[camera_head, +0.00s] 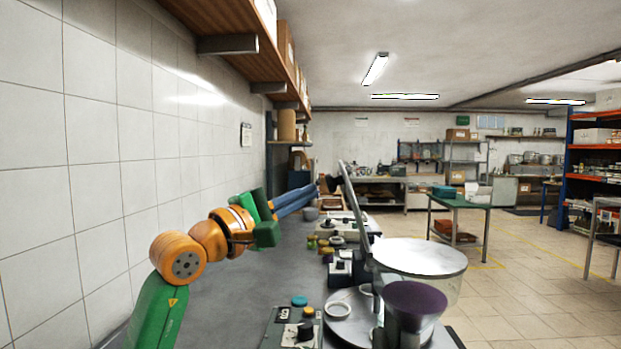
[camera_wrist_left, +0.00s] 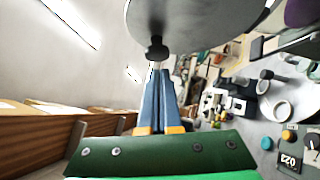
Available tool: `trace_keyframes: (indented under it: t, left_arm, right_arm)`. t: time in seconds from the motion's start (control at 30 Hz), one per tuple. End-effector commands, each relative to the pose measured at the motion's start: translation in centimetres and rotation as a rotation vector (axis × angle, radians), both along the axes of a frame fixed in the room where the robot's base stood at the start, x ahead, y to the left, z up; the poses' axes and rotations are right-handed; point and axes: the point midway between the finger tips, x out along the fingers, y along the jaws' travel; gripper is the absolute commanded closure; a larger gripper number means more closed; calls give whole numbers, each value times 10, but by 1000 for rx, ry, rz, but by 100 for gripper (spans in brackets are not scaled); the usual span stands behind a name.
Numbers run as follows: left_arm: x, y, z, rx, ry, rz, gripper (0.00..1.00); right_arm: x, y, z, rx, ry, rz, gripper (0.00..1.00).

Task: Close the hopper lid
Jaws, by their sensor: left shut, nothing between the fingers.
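The hopper lid (camera_head: 354,207) is a thin grey disc, seen nearly edge-on and standing up, leaning slightly left at the top. Its lower end is by the left rim of the hopper (camera_head: 420,257), a round vessel with a pale top and see-through wall. In the left wrist view the lid (camera_wrist_left: 200,18) shows its face, with a dark knob (camera_wrist_left: 157,49). My left gripper (camera_head: 320,187) has long blue fingers, shut and empty. Its fingertips (camera_wrist_left: 160,72) are close to the knob; I cannot tell whether they touch. My right gripper is not in view.
A purple-topped funnel-shaped container (camera_head: 412,302) stands in front of the hopper. A grey counter (camera_head: 225,300) runs along the tiled wall, with small jars and devices on it. A wooden shelf (camera_head: 225,22) overhangs it. A green table (camera_head: 460,203) stands further back right.

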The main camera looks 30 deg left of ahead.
Motion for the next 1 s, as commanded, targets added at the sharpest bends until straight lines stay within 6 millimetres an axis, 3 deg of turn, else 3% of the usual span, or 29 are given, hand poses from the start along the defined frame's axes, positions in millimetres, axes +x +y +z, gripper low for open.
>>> trace_keyframes:
  t: [0.13, 0.63, 0.83, 1.0]
  left_arm:
    - [5, -10, 5, 0, -2, -2, 100]
    - [6, -12, 8, 14, 6, 0, 100]
    - [8, -15, 19, 79, 38, 2, 100]
    - [11, -23, 33, 187, 89, 2, 100]
  right_arm:
    - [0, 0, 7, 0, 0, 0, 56]
    - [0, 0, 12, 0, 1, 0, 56]
    - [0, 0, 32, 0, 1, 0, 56]
    - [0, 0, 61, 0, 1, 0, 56]
